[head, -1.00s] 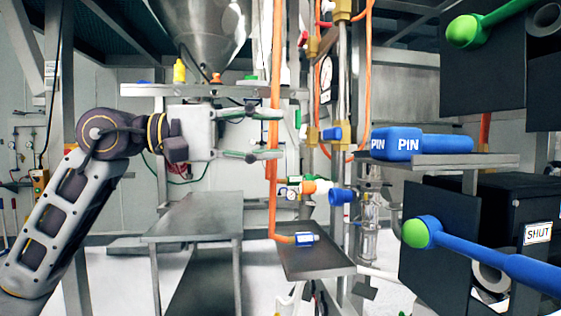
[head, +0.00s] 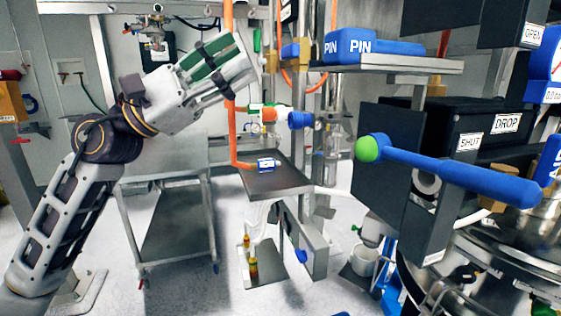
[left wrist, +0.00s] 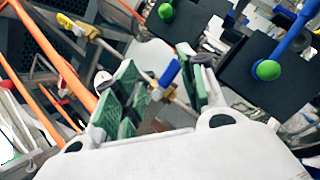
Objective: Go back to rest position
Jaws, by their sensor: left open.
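My left gripper (head: 232,66) is raised in the upper left of the head view, tilted up and to the right. Its fingers with green pads stand apart and hold nothing. In the left wrist view the open gripper (left wrist: 160,85) shows a gap between its pads, and a blue-handled valve (left wrist: 168,74) shows beyond it. My right gripper is not in view.
An orange hose (head: 231,130) hangs beside the left gripper. A shelf (head: 400,62) carries a blue PIN piece (head: 355,46). A blue lever (head: 450,177) with a green end juts out at right. A metal table (head: 160,172) stands behind my left arm.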

